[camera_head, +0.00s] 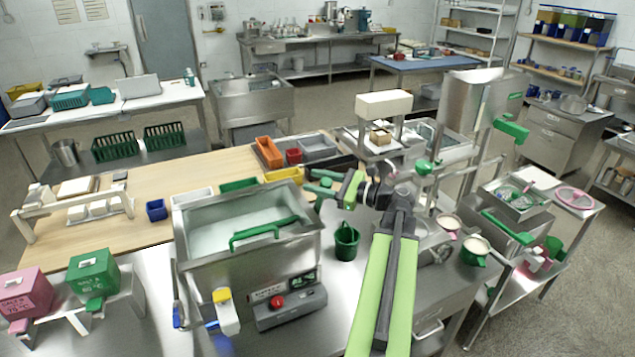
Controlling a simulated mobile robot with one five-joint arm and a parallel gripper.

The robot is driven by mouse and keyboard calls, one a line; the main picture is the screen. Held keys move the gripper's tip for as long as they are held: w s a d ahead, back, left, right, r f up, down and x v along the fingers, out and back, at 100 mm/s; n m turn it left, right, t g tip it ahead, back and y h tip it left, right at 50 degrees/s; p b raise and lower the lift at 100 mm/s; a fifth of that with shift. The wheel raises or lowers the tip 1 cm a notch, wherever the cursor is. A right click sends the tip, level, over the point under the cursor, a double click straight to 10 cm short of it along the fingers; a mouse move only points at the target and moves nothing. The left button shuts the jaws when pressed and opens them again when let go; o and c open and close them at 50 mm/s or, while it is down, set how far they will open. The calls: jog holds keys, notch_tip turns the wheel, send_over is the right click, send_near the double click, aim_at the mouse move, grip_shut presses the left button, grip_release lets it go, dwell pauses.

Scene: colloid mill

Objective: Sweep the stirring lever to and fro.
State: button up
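Several green handles are in view, and I cannot tell which one is the stirring lever. One green bar-like handle (268,231) lies across the open steel tank (250,262) of pale liquid. Another green handle (511,129) sticks out from the tall steel machine (474,100) at right. A long green bar (507,226) lies beside a small steel tray. My green and grey arm rises from the bottom centre and bends left. My gripper (322,188) is small in view, above the bench just right of the tank's back corner. Whether its fingers are open or shut is unclear.
A green bucket (346,241) stands close right of the tank. A control box with a red button (278,301) sits in front of it. Orange, grey and yellow bins (283,175) stand behind. Pink and green boxes (93,272) are at left. The wooden bench top (130,207) has free room.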

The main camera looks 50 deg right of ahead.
grip_shut()
dwell(1.1)
